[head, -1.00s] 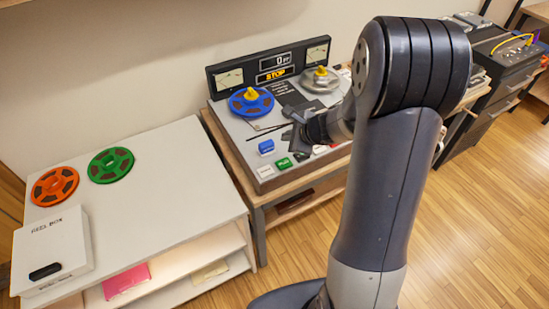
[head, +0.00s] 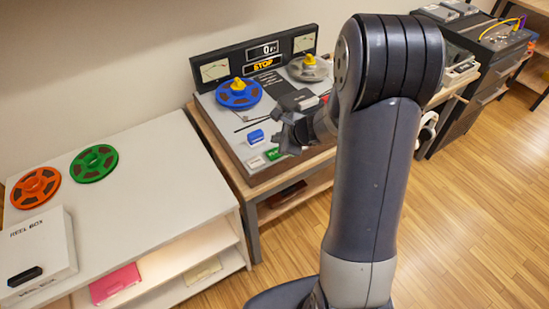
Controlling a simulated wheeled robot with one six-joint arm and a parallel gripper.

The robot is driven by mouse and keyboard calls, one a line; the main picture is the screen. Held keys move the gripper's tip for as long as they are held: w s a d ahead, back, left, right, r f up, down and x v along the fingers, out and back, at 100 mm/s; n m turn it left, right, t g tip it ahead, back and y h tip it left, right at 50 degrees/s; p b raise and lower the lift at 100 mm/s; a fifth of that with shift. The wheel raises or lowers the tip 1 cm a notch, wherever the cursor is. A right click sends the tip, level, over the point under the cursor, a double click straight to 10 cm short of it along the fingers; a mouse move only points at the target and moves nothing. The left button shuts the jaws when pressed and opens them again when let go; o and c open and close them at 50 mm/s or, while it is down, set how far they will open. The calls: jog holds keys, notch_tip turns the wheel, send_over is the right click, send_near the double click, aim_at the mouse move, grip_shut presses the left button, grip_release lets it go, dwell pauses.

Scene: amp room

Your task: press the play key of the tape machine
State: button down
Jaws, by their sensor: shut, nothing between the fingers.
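The tape machine (head: 241,134) stands on a wooden stand. A blue reel (head: 239,95) sits on its left hub and a grey reel (head: 307,68) on its right hub, each with a yellow cap. Its display (head: 265,68) reads STOP in yellow, with a 0 counter above. The green play key (head: 274,154) is on the front of the deck, between a white key (head: 255,163) and my gripper (head: 284,138). A blue block-like control (head: 254,137) is behind it. My gripper is shut and empty, close above and beside the green key; I cannot tell whether it touches. My arm hides the deck's right part.
A white table (head: 140,170) at the left holds an orange reel (head: 36,187), a green reel (head: 94,163) and a white reel box (head: 38,258). Dark equipment (head: 490,50) stands at the upper right. Wooden floor lies open at the right.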

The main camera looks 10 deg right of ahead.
aim_at(272, 150)
jog(key=shift+f+b, duration=1.2)
jog(key=shift+f, duration=0.35)
jog(key=shift+f, duration=0.1)
dwell(0.8)
jog(key=shift+f+b, duration=0.3)
jog(key=shift+b, duration=0.25)
jog(key=shift+f+b, duration=0.5)
jog(key=shift+b, duration=0.05)
dwell(0.5)
jog(key=shift+r, duration=0.1)
jog(key=shift+r+p, duration=0.7)
jog(key=shift+r, duration=0.15)
jog(key=shift+r, duration=0.1)
notch_tip(272, 150, up, 5)
jog(key=p, duration=0.4)
dwell(0.9)
